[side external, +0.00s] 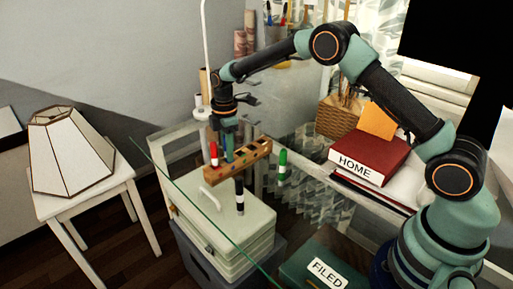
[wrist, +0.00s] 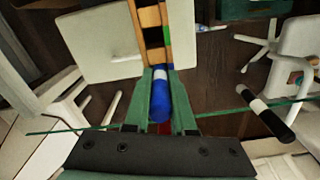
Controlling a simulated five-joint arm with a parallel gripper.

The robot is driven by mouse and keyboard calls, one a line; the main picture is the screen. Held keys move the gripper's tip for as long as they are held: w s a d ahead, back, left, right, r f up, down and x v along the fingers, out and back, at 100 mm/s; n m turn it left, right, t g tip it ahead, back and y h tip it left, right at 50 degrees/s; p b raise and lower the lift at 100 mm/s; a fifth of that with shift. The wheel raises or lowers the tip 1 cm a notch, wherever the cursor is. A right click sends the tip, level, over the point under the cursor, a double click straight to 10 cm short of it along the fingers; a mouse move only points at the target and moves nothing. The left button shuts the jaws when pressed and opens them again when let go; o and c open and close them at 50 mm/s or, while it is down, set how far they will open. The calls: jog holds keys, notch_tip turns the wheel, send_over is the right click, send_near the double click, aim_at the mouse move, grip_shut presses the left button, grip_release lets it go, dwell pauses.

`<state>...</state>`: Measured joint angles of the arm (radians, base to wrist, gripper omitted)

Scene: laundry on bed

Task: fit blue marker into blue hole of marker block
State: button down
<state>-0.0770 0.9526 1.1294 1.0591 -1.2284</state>
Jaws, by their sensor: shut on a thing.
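My gripper (side external: 228,148) is shut on the blue marker (wrist: 160,98), seen between the green fingers in the wrist view. In the side view the fingers hang over the left part of the wooden marker block (side external: 251,156). The block also shows ahead of the fingers in the wrist view (wrist: 151,18), with colored patches along it. The fingers and marker cover the block's near end there, so I cannot tell whether the marker tip is in a hole. A red marker (side external: 213,155) stands upright at the block's left end.
A black marker (side external: 239,197) stands in front of the block and a green marker (side external: 282,167) stands to its right, on the glass table. A red book labelled HOME (side external: 371,157), a basket (side external: 338,119) and a FILED box (side external: 314,265) lie to the right. A lamp (side external: 68,150) stands left.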

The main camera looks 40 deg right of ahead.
jog(key=shift+f, duration=0.1)
jog(key=c, duration=0.8)
grip_release()
jog(key=shift+o, duration=0.2)
notch_tip(320, 180, up, 11)
jog(key=shift+r, duration=0.15)
jog(key=shift+s+r, duration=0.1)
jog(key=shift+r, duration=0.55)
jog(key=s+d+r+m+t, duration=0.2)
jog(key=s+r+m, duration=0.3)
jog(key=s, duration=0.4)
jog(key=s+d+r+m+t, duration=0.1)
jog(key=s+r+m+t, duration=0.1)
jog(key=s+r+m, duration=0.55)
jog(key=s+d+f+m+t, duration=0.1)
jog(key=s+f+m, duration=0.1)
jog(key=s+f, duration=0.3)
jog(key=s, duration=0.3)
jog(key=shift+s+f+t, duration=0.15)
jog(key=shift+s+t, duration=0.15)
